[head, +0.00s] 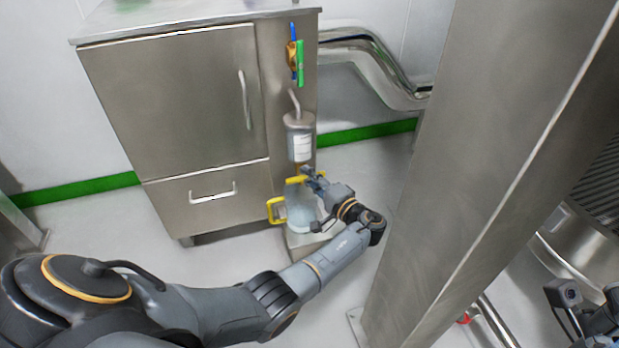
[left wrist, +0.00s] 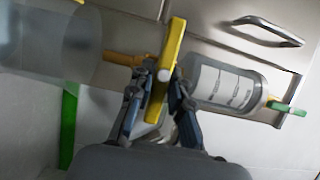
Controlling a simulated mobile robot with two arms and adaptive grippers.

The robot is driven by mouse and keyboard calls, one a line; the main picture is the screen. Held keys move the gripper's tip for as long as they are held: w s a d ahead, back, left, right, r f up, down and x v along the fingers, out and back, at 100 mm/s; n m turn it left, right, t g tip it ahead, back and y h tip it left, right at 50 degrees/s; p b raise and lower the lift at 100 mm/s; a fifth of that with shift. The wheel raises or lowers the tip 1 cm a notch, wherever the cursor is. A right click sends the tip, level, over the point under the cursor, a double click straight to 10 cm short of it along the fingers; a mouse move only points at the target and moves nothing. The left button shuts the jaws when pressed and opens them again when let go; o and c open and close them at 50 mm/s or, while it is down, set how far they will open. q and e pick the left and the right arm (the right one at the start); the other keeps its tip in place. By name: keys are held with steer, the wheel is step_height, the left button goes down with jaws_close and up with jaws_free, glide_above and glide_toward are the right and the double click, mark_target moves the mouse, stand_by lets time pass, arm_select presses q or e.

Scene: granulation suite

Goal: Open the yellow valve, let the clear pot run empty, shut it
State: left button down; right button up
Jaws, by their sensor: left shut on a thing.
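The clear pot (head: 300,138) with a white label hangs upright at the cabinet's right side; it also shows in the left wrist view (left wrist: 222,84). Below it is the yellow valve, its yellow lever (left wrist: 168,62) lying across the pipe line. My left gripper (head: 310,177) is shut on this lever, with a finger on each side (left wrist: 157,90). A clear jug (head: 300,207) with a yellow handle stands under the valve, partly behind my gripper. I cannot tell the liquid level in the pot. My right gripper (head: 587,315) is at the lower right, cut off by the frame.
A steel cabinet (head: 175,100) stands behind. A valve with a green lever (head: 300,62) and a blue lever (head: 292,40) sit above the pot. The jug stands on a low block (head: 303,243). A wide steel column (head: 450,170) stands right of my left arm.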

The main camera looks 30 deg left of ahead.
arm_select(q)
steer(key=shift+w+r, duration=0.1)
stand_by(0.3)
steer(key=c, duration=1.2)
jaws_free()
